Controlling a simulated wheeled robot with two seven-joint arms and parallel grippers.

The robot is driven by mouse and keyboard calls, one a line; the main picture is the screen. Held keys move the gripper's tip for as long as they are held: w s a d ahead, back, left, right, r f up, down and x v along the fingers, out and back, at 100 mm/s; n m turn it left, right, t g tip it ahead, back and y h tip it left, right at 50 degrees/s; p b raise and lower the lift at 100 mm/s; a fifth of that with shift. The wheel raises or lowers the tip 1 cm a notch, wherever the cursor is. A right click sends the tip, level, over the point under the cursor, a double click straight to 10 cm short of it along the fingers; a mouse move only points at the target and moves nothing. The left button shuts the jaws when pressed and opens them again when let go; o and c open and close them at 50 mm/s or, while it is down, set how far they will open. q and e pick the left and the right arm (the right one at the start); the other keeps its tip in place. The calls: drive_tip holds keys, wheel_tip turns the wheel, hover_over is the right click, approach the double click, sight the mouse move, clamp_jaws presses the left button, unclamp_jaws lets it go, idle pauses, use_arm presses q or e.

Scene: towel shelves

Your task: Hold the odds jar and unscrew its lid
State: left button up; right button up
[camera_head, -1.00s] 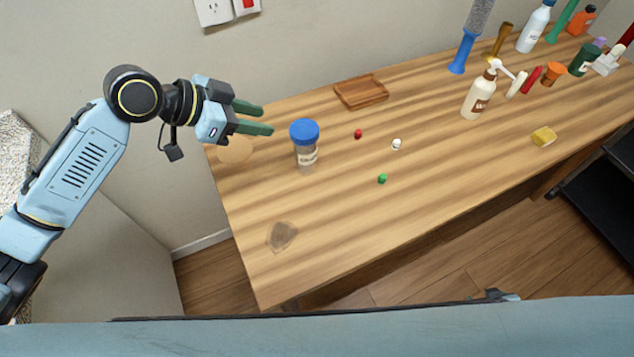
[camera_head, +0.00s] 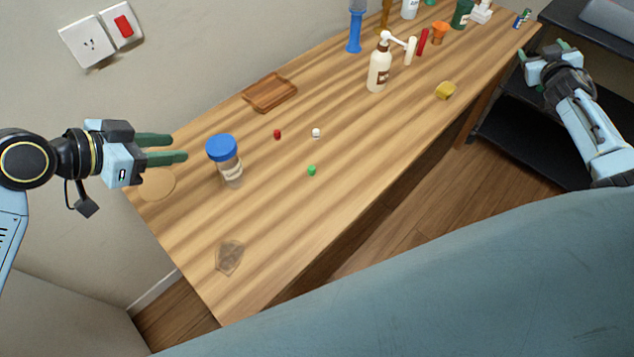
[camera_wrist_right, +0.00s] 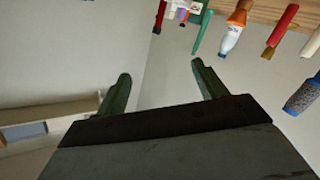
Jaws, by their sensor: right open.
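The odds jar (camera_head: 230,168), clear with a label and a blue lid (camera_head: 221,147), stands upright on the wooden table at its left part. The lid is on the jar. My left gripper (camera_head: 182,148) is open and empty, with its green fingers pointing right at the jar; in the picture a small gap separates the fingertips from the lid. My right gripper (camera_head: 548,50) is far off at the right, beyond the table's edge near a black shelf. It is open and empty in the right wrist view (camera_wrist_right: 162,85).
Red (camera_head: 277,134), white (camera_head: 316,133) and green (camera_head: 312,170) caps lie right of the jar. A wooden tray (camera_head: 270,92) is behind. The table's front middle is clear.

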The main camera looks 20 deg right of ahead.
wheel_tip(320, 180, up, 30)
drive_tip(key=w+t, duration=0.2)
drive_tip(key=t, duration=0.5)
drive_tip(key=w+a+f+m+t+y, duration=0.15)
drive_tip(key=w+a+f+y, duration=0.3)
drive_tip(key=a+f, duration=0.55)
drive_tip(key=w+a+f+m+y, duration=0.3)
drive_tip(key=a+f+y, duration=0.3)
drive_tip(key=a, duration=0.8)
drive_tip(key=m+g+y, duration=0.2)
drive_tip(key=m+g, duration=0.7)
drive_tip(key=m, duration=1.9)
approach(234, 173)
drive_tip(key=shift+t+h, duration=0.25)
drive_tip(key=x, duration=1.2)
drive_tip(key=shift+w+a+f, duration=0.25)
drive_tip(key=shift+w+a, duration=0.05)
